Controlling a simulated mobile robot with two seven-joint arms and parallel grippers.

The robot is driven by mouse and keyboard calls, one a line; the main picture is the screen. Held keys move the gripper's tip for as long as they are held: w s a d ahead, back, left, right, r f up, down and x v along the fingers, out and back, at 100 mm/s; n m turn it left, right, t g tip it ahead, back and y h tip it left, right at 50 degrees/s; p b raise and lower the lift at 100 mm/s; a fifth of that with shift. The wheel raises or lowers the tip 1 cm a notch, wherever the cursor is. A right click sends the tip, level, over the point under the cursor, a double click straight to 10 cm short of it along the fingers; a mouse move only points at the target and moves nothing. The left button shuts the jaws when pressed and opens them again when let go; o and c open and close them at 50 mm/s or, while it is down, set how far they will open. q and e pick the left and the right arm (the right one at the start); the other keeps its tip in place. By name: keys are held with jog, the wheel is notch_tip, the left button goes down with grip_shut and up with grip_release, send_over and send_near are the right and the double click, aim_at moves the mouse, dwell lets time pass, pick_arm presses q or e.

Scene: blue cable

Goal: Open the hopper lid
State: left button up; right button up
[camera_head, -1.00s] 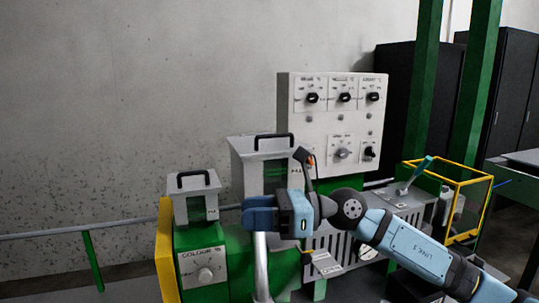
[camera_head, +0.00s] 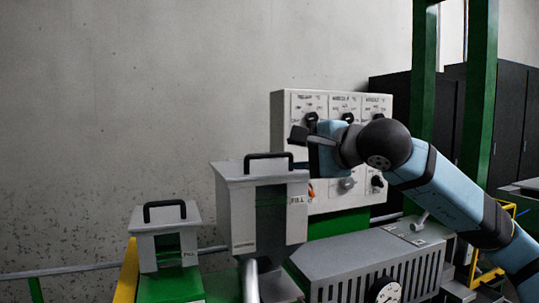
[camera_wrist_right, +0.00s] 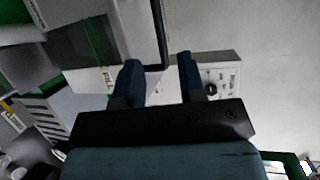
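A smaller hopper (camera_head: 160,243) at the left has a similar closed lid with a black handle (camera_head: 165,205). My right gripper (camera_head: 300,137) is right of and slightly above the larger hopper's handle, apart from it. In the right wrist view, its two fingers (camera_wrist_right: 160,64) are spread with nothing between them. The black handle (camera_wrist_right: 160,30) shows just beyond their tips. My left gripper is out of view.
A control panel (camera_head: 283,110) with several knobs stands behind my right gripper. A grey slotted machine housing (camera_head: 370,262) lies below my right arm. Green posts (camera_head: 424,100) stand at the right. The space above the hoppers, against the wall, is free.

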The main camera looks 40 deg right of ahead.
aim_at(272, 156)
jog(key=x, duration=0.8)
jog(key=shift+w, duration=0.15)
grip_shut()
